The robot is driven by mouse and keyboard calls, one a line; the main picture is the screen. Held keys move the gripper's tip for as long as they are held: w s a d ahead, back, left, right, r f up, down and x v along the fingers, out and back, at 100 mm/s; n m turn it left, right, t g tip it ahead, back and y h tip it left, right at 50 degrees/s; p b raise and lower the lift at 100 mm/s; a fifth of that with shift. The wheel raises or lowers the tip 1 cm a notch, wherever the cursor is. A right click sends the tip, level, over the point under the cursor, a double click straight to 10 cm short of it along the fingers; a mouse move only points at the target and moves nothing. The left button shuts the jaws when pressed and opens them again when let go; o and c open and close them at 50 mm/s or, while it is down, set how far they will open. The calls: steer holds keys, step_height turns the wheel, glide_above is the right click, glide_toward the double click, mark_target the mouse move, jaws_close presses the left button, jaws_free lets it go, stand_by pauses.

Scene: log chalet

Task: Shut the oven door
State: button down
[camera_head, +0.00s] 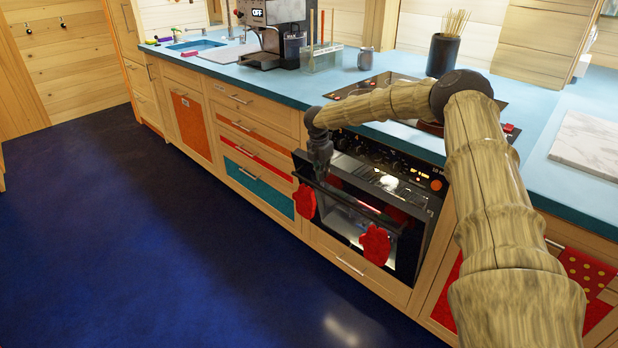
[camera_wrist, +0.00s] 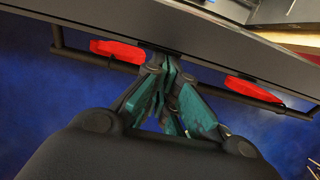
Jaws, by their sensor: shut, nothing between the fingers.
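The oven (camera_head: 400,172) is built into the counter front, with its lit inside showing above the door. The oven door (camera_head: 345,222) is partly open, its top edge tilted out from the oven front. Its bar handle (camera_head: 352,203) carries two red mitts, one at the left (camera_head: 305,202) and one at the right (camera_head: 375,244). My gripper (camera_head: 320,180) is shut and empty at the left part of the door's top edge. In the wrist view, my fingertips (camera_wrist: 173,66) meet near the dark door edge (camera_wrist: 215,42), over the handle (camera_wrist: 70,50); contact is unclear.
A hob with red knobs lies on the blue counter (camera_head: 290,82) above the oven. A coffee machine (camera_head: 275,35), a mug (camera_head: 365,58) and a dark utensil pot (camera_head: 446,54) stand there. The dark blue floor (camera_head: 150,230) in front is clear.

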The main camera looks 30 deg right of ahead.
steer(key=shift+w+d+r, duration=0.1)
steer(key=shift+d+r, duration=0.05)
steer(key=shift+d, duration=0.2)
steer(key=shift+a, duration=0.1)
